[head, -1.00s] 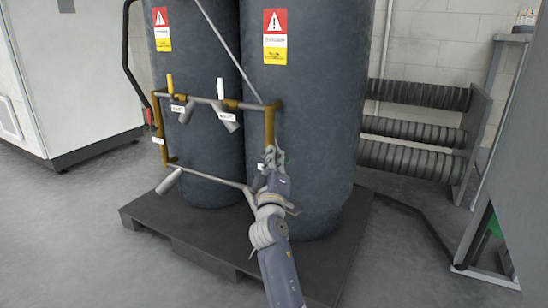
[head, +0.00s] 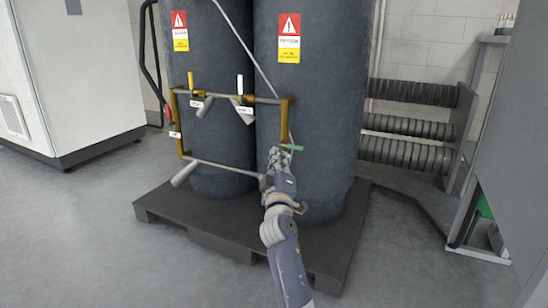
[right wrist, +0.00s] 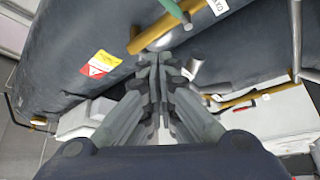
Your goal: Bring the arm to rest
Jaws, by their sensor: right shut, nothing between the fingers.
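My right gripper (head: 275,158) is shut and empty in front of the right dark tank (head: 305,120), just below and left of a green valve handle (head: 292,147). In the right wrist view its fingers (right wrist: 152,65) meet close to the yellow pipe (right wrist: 160,28); I cannot tell whether they touch it. The green handle (right wrist: 176,10) shows beyond the fingertips at the top edge. My right arm reaches up from the bottom of the head view. My left gripper is not in view.
A pipe frame (head: 225,164) with several valves stands before the two tanks on a dark pallet (head: 215,232). A white cabinet (head: 80,75) stands left, a ribbed coil (head: 415,92) behind right, and a grey cabinet (head: 515,150) at the right. Floor at left is clear.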

